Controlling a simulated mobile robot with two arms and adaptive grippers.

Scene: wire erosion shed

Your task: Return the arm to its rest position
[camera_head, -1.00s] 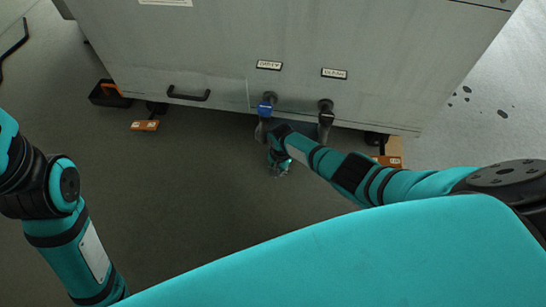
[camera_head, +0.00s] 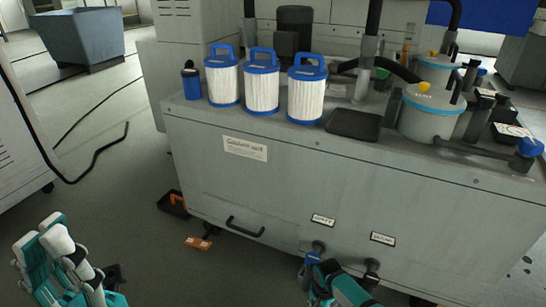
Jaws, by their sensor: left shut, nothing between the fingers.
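My left gripper (camera_head: 48,236) is at the lower left, over the floor and clear of the cabinet. It has teal and white parts, is shut and holds nothing. My right arm (camera_head: 340,288) shows at the bottom edge, beside the drain handles. Its gripper is partly hidden there, and I cannot tell its finger state or whether it touches the blue valve handle (camera_head: 314,256). A dark valve handle (camera_head: 371,270) is to the right of it.
The grey cabinet (camera_head: 300,172) fills the middle and right. Three white filter cartridges (camera_head: 262,90) with blue handles stand on it, beside a lidded pot (camera_head: 430,118). A black cable (camera_head: 98,152) lies on the floor at left. Floor between my left gripper and the cabinet is mostly free.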

